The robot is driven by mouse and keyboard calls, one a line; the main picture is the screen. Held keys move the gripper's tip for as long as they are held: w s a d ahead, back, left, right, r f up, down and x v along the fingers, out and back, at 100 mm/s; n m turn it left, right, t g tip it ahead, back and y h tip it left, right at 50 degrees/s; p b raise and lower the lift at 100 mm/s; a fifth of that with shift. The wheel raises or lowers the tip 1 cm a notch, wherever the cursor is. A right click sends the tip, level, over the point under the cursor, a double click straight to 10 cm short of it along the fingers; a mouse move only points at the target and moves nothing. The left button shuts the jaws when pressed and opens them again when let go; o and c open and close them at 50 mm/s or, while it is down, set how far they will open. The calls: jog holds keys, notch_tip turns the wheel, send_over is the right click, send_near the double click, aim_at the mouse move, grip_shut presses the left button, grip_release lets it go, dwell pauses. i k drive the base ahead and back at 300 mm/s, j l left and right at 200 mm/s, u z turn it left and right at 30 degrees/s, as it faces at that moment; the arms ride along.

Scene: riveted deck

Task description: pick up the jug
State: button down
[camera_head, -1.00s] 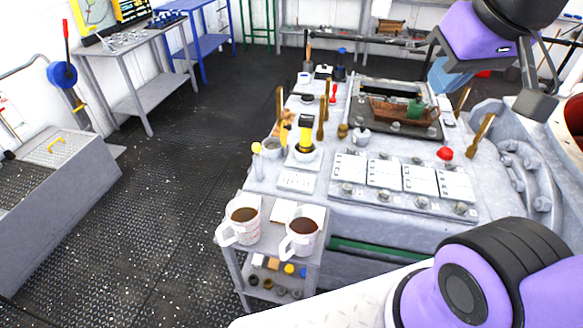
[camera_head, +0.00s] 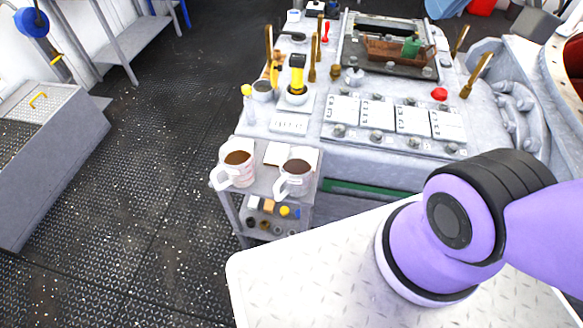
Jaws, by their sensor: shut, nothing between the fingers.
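Two white jug-like vessels with handles and brown liquid stand upright side by side on a small grey stand. The left vessel (camera_head: 236,170) has faint reddish marks on its wall and its handle points left. The right vessel (camera_head: 293,181) also has its handle at the left. I cannot tell which of them is the jug.
The small stand (camera_head: 262,183) has a lower shelf with small parts. It adjoins a grey console (camera_head: 362,158) with panels, knobs and upright handles. My white base and purple arm fill the lower right. The dark floor at left is clear, bordered by a grey cabinet (camera_head: 60,150).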

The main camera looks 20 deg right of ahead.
aim_at(296, 165)
jog(key=k+j+z, duration=0.1)
jog(key=j, duration=0.25)
jog(key=j+z, duration=0.1)
jog(key=j, duration=0.25)
jog(key=k+j, duration=0.15)
jog(key=j, duration=0.2)
jog(key=k+j+z, duration=0.15)
jog(key=j, duration=0.2)
jog(key=i+j+z, duration=0.1)
jog(key=j, duration=0.25)
jog(key=i+j+z, duration=0.15)
jog(key=j, duration=0.2)
jog(key=i+j+z, duration=0.1)
jog(key=j, duration=0.25)
jog(key=i+j+z, duration=0.15)
jog(key=j, duration=0.25)
jog(key=i+j+z, duration=0.15)
jog(key=i+j, duration=0.35)
jog(key=l+z, duration=0.5)
jog(key=l, duration=0.25)
